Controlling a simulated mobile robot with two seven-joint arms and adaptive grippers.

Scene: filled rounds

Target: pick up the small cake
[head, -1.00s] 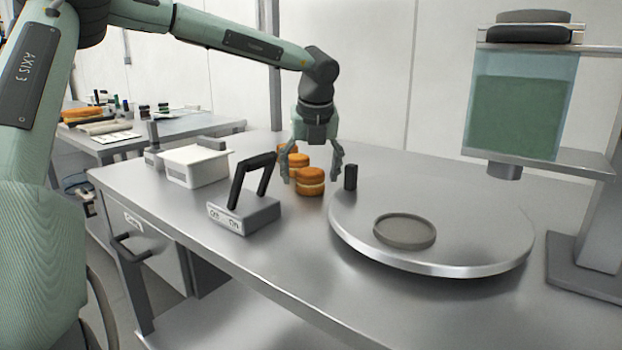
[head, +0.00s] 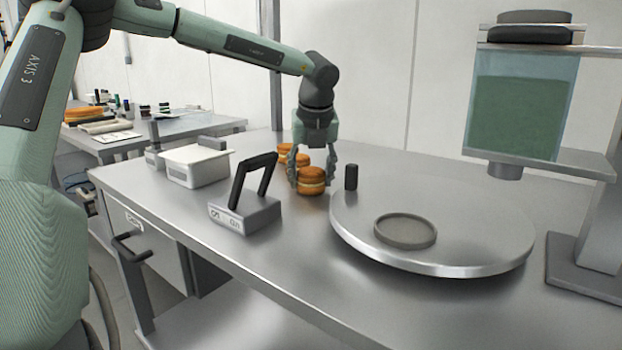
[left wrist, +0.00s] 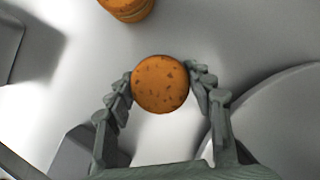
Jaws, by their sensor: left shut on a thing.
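A small round cake (head: 312,181), orange-brown with a pale filling band, sits on the steel table at the near end of a short row of like cakes. My left gripper (head: 312,178) points down over it, with its fingers shut on its two sides. In the left wrist view the speckled top of the cake (left wrist: 159,84) shows between the fingertips. Other small cakes (head: 290,155) stand just behind it; one also shows at the top of the left wrist view (left wrist: 127,8). My right gripper is not in view.
A round steel turntable (head: 460,235) with a shallow grey dish (head: 405,231) and a dark peg (head: 351,177) lies to the right. A switch box with a black lever (head: 245,215) and a white tub (head: 196,166) stand left. A green-filled hopper (head: 520,105) overhangs the right.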

